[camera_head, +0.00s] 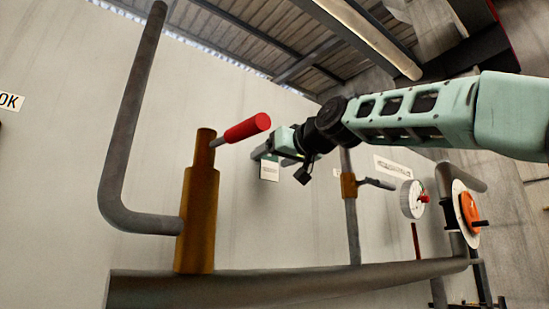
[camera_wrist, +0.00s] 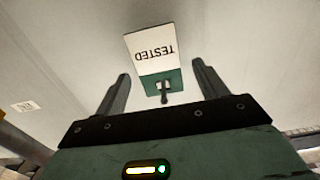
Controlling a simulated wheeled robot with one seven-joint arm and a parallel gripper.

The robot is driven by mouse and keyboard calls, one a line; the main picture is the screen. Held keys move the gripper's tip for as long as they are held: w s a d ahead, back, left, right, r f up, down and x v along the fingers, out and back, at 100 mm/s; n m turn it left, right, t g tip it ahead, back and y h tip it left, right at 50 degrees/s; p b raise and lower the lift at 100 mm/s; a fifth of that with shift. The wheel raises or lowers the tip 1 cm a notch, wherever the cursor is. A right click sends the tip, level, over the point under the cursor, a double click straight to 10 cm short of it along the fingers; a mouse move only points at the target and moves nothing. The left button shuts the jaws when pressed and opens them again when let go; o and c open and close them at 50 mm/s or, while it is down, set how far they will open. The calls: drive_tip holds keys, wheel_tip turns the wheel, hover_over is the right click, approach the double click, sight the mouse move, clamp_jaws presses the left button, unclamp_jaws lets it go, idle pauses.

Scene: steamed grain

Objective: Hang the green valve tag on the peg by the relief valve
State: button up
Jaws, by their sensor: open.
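The valve tag (camera_wrist: 152,55) is white with a green band and the word TESTED, upside down in the wrist view. A short dark peg (camera_wrist: 164,97) shows at its green band, and the tag appears to hang on it against the wall. In the head view the tag (camera_head: 269,171) hangs below the fingertips. My gripper (camera_wrist: 160,85) is open, its fingers on either side of the peg and apart from the tag's edges. In the head view my gripper (camera_head: 268,147) is right of the brass valve (camera_head: 197,220) with its red lever (camera_head: 247,128). The peg is partly hidden there.
A thick grey pipe (camera_head: 300,283) runs along the bottom. A bent grey pipe (camera_head: 122,130) rises at left. A smaller brass valve (camera_head: 348,186), a round gauge (camera_head: 411,199) and an orange wheel (camera_head: 469,213) stand at right. The wall around the tag is mostly clear.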

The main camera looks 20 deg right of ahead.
drive_tip(key=shift+s+d+f+b, duration=0.1)
drive_tip(key=shift+s+d+b, duration=0.1)
drive_tip(key=shift+s+b, duration=0.3)
drive_tip(key=b+v, duration=0.6)
drive_tip(key=v, duration=1)
drive_tip(key=shift+s, duration=0.2)
